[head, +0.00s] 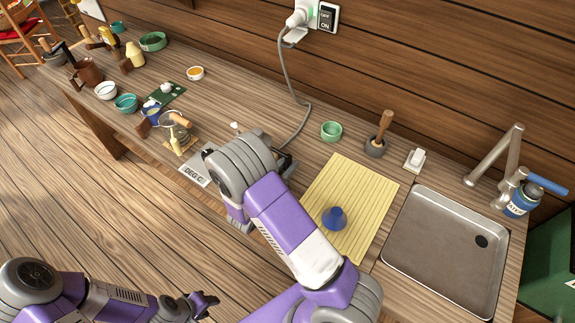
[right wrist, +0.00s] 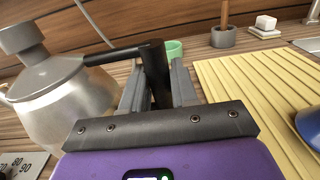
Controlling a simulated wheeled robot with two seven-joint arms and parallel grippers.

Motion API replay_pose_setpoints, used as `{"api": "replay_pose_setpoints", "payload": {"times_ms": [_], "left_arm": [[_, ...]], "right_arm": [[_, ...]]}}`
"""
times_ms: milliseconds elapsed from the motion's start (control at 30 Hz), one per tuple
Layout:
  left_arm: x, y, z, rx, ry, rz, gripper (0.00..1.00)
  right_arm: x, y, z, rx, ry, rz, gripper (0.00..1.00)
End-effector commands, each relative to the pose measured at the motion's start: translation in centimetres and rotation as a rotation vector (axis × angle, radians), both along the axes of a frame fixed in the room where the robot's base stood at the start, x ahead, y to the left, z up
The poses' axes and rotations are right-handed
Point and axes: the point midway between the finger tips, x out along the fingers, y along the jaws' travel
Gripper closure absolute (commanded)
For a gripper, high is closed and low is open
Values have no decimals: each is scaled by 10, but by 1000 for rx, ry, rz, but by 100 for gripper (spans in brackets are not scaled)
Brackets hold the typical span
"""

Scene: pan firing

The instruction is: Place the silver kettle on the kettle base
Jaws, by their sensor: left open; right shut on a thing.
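The silver kettle (right wrist: 62,95) fills the left of the right wrist view, roughly upright, with a grey lid knob and a black handle. My right gripper (right wrist: 157,82) is shut on the handle's vertical grip. In the head view my right arm hides the kettle. The kettle base shows only its panel marked "DEG C" (head: 195,177) beside my right arm; its dial numbers show at the lower left of the right wrist view (right wrist: 22,166). I cannot tell whether the kettle touches the base. My left gripper (head: 209,302) is open and empty, low in front of the counter.
A cord runs from the wall socket (head: 300,17) down behind my right arm. A yellow slatted mat (head: 365,190) with a blue object (head: 334,218) lies right of the arm, beside the sink (head: 445,250). A green cup (head: 331,131) stands behind. Bowls and tools crowd the left.

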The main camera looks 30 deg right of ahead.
Motion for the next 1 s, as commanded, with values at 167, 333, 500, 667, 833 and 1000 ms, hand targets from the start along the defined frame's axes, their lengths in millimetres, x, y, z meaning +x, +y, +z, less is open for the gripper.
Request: {"api": "replay_pose_setpoints", "payload": {"times_ms": [167, 333, 500, 667, 833, 1000], "left_arm": [[0, 0, -2, 0, 0, 0, 57], [0, 0, -2, 0, 0, 0, 57], [0, 0, -2, 0, 0, 0, 57], [0, 0, 1, 0, 0, 0, 57], [0, 0, 1, 0, 0, 0, 57], [0, 0, 2, 0, 0, 0, 57]], "right_arm": [[0, 0, -3, 0, 1, 0, 61], [0, 0, -3, 0, 1, 0, 46], [0, 0, -3, 0, 1, 0, 46], [-1, 5, 1, 0, 1, 3, 46], [-12, 34, 0, 0, 2, 7, 46], [-28, 69, 0, 0, 3, 6, 46]]}}
